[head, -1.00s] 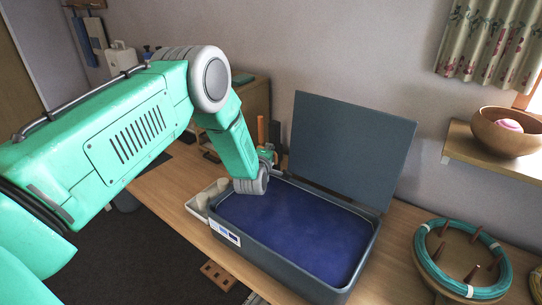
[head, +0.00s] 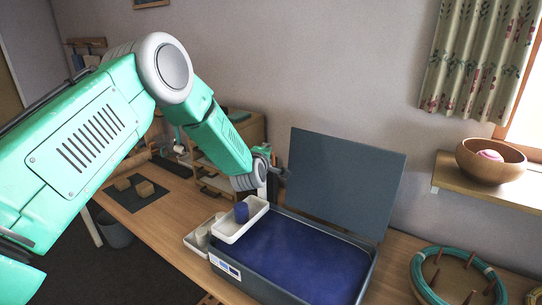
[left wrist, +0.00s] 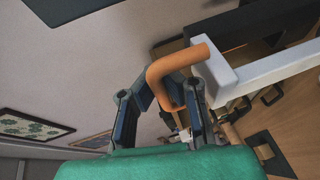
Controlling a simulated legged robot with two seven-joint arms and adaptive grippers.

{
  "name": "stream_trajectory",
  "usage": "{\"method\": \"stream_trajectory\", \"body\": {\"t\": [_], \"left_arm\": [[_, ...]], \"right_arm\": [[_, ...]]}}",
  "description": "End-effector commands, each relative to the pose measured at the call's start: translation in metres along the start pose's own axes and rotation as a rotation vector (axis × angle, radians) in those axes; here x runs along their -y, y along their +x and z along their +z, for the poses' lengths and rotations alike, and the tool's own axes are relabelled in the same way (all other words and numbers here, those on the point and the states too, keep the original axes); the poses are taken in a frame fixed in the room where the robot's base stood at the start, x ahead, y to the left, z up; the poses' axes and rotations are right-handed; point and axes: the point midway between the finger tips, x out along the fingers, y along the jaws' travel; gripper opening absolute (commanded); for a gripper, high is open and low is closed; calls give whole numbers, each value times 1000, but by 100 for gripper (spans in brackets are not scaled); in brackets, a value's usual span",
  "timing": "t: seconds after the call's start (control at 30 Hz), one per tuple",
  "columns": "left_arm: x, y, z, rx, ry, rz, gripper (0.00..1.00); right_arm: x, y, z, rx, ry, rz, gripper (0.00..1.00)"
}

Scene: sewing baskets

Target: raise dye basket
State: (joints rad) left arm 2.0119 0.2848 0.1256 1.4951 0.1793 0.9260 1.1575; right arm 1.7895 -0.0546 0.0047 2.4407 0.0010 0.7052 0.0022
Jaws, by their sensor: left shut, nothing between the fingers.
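My left gripper (head: 271,172) is above the basket's far end. In the left wrist view an orange hooked handle (left wrist: 183,63) on a white bar (left wrist: 268,71) crosses my left gripper (left wrist: 158,70). The fingers are shut with nothing pinched between them; whether the handle rests on them I cannot tell. My right gripper is not in view.
The vat's grey lid (head: 345,180) stands open behind it. A small tray with white cups (head: 201,237) is at the vat's left. A ring of teal cord (head: 424,290) is at the right. A wooden bowl (head: 495,160) sits on the shelf. Blocks lie on a dark mat (head: 128,200).

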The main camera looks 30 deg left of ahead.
Motion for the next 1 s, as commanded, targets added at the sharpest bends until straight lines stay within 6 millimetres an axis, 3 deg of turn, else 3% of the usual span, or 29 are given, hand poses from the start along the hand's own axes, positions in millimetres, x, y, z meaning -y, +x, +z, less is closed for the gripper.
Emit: {"method": "stream_trajectory", "body": {"t": [0.07, 0.17, 0.57, 0.77, 1.0], "left_arm": [[0, 1, -11, -20, -2, 3, 0], [-1, 1, -10, -18, -2, 3, 30], [0, 1, 1, -10, 4, -1, 31], [-1, -28, -1, -9, 2, 0, 31], [1, -76, -7, -11, -2, -1, 31]], "right_arm": [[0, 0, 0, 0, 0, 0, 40], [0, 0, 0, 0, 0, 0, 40], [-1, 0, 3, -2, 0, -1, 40], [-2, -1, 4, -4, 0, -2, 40], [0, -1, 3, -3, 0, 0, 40]]}}
